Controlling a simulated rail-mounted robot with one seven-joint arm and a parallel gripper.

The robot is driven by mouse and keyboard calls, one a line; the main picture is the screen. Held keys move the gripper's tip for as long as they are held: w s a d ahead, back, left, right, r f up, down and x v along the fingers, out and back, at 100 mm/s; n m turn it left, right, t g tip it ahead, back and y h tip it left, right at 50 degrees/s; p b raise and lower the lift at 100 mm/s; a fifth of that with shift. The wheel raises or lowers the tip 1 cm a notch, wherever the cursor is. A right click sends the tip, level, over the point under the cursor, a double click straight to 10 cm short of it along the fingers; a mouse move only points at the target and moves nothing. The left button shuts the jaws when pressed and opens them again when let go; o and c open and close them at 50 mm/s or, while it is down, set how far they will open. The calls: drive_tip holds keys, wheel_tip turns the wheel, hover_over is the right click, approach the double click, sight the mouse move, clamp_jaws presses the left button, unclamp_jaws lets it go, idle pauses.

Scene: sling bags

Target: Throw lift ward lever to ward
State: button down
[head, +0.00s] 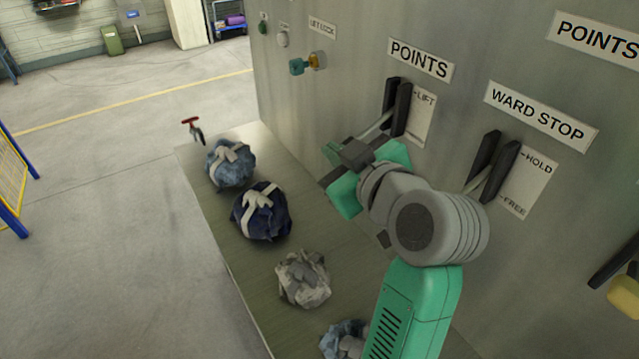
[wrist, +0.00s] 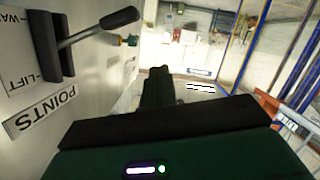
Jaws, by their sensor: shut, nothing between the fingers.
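The lift/ward lever (head: 376,128) sticks out from a black slot (head: 397,104) under a POINTS sign. The lever (wrist: 95,30) also shows in the wrist view, where the picture is upside down and the plate reads LIFT and WA-. There its dark grip slants toward the WARD side. My gripper (head: 345,151) is shut and empty, beside the lever's outer end. In the wrist view the fingers (wrist: 158,86) are apart from the lever; contact elsewhere cannot be told.
A WARD STOP lever (head: 478,178) with HOLD and FREE marks is on the panel to the right. A teal-and-yellow key switch (head: 307,63) is to the left. Several wrapped bundles (head: 262,211) lie on the bench (head: 215,205) below my arm. Open floor lies left.

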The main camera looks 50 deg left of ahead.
drive_tip(key=s+d, duration=0.5)
drive_tip(key=s, duration=0.2)
drive_tip(key=shift+s+r, duration=0.2)
drive_tip(key=shift+r, duration=0.25)
drive_tip(key=w+d+r+m+t+h, duration=0.3)
drive_tip(key=d+r+m+t, duration=0.25)
drive_tip(key=d+t, duration=0.3)
drive_tip(key=w+d+r+m+t+h, duration=0.2)
drive_tip(key=w+d+r+m+t, duration=0.25)
drive_tip(key=d+m+t, duration=0.35)
drive_tip(key=s+d+r+m+t+h, duration=0.2)
drive_tip(key=d+r+m+h, duration=0.15)
drive_tip(key=d, duration=0.25)
drive_tip(key=s+d+r+m+t+h, duration=0.2)
drive_tip(key=s+d+t+h, duration=0.1)
drive_tip(key=d+h, duration=0.2)
wheel_tip(320, 180, up, 27)
drive_tip(key=s+d+m+h+p, duration=0.1)
drive_tip(key=p, duration=2.4)
drive_tip(key=shift+d+f, duration=0.15)
drive_tip(key=shift+d, duration=0.15)
drive_tip(key=shift+t, duration=0.25)
